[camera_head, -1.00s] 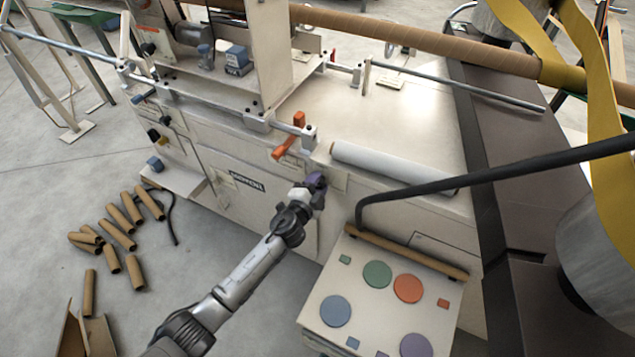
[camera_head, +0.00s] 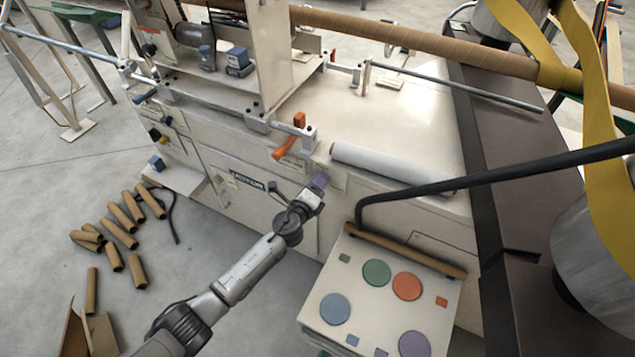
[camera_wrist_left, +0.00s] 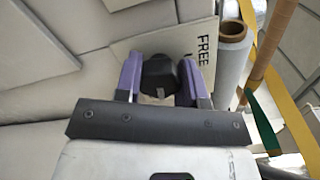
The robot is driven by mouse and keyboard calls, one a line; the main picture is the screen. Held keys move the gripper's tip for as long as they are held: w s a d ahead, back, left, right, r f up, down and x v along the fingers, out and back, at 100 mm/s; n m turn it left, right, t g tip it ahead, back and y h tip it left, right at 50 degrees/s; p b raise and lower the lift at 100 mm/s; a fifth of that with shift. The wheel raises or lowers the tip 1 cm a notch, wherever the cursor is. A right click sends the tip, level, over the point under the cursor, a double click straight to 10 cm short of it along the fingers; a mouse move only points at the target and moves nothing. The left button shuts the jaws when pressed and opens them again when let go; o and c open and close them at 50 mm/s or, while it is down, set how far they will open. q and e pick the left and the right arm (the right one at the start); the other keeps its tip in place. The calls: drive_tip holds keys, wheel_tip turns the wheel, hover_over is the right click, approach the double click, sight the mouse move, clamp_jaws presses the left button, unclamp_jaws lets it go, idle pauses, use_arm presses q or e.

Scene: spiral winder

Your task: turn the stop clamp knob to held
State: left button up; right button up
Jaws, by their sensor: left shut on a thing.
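The stop clamp knob (camera_wrist_left: 158,78) is black and sits between the two purple fingers of my left gripper (camera_wrist_left: 160,68) in the left wrist view. The fingers are shut on its sides. Behind it is a pale plate (camera_wrist_left: 196,46) with the word FREE, to the right of the knob; no other word on it is readable. In the head view my left gripper (camera_head: 319,183) is at the front face of the cream machine, and the knob is hidden there by the gripper. My right gripper is not in view.
A white roll (camera_head: 385,165) lies on the machine's front edge, right of my gripper. An orange-handled clamp (camera_head: 288,145) is just above left. A table with coloured discs (camera_head: 407,287) stands at lower right, beneath a black bar (camera_head: 480,183). Cardboard tubes (camera_head: 117,228) lie on the floor.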

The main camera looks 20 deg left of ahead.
use_arm(q)
drive_tip(key=shift+m+p, duration=0.35)
drive_tip(key=shift+m, duration=1.75)
drive_tip(key=o, duration=0.9)
drive_tip(key=shift+s+a+p, duration=0.25)
drive_tip(key=shift+s+p, duration=0.3)
drive_tip(key=shift+s, duration=1.75)
drive_tip(key=shift+s+a+p, duration=0.3)
drive_tip(key=shift+s+p, duration=0.2)
drive_tip(key=shift+s, duration=1.75)
drive_tip(key=shift+s+a+p, duration=0.25)
drive_tip(key=shift+s+p, duration=0.3)
drive_tip(key=shift+s, duration=1.75)
